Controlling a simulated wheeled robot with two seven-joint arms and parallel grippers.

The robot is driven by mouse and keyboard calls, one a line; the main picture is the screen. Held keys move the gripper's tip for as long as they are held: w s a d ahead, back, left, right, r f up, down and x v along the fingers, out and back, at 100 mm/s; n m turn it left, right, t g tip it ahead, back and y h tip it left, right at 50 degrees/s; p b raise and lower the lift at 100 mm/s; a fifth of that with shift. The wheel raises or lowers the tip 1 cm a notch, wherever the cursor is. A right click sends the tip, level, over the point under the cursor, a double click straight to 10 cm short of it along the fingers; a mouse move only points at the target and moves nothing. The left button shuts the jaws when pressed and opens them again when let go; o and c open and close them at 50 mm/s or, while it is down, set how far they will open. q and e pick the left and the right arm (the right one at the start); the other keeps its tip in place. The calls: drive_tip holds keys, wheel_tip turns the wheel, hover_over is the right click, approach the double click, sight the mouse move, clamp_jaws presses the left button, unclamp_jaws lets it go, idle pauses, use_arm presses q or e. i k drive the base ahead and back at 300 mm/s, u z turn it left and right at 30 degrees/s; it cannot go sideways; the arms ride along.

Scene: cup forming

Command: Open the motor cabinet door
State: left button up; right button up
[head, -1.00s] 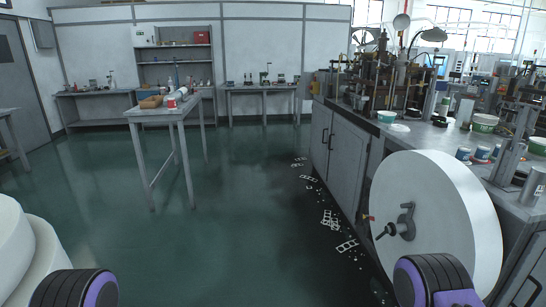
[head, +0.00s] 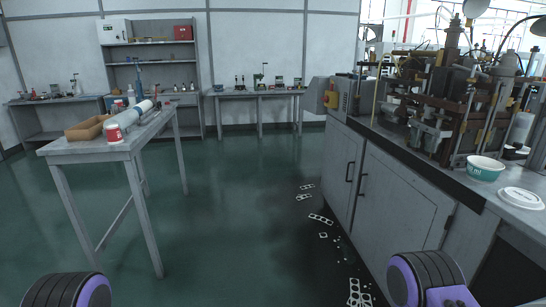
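The grey cabinet under the machine bench has two shut doors at the right in the head view. The far door (head: 341,175) and the near door (head: 398,215) each have a dark vertical handle, and the two handles sit close together at the seam. Which door the task names as the motor cabinet door, I cannot tell. Dark ribbed, purple-edged parts of my arms show at the bottom left and bottom right. No gripper fingers show.
A cup-forming machine (head: 470,95) stands on the bench, with a teal-and-white cup (head: 485,168) and a white lid (head: 521,198) near its edge. A grey table (head: 95,147) stands left. Perforated white scraps (head: 321,218) litter the floor. The green floor between is open.

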sight(344, 148)
drive_tip(key=i, duration=3.3)
drive_tip(key=z, duration=0.65)
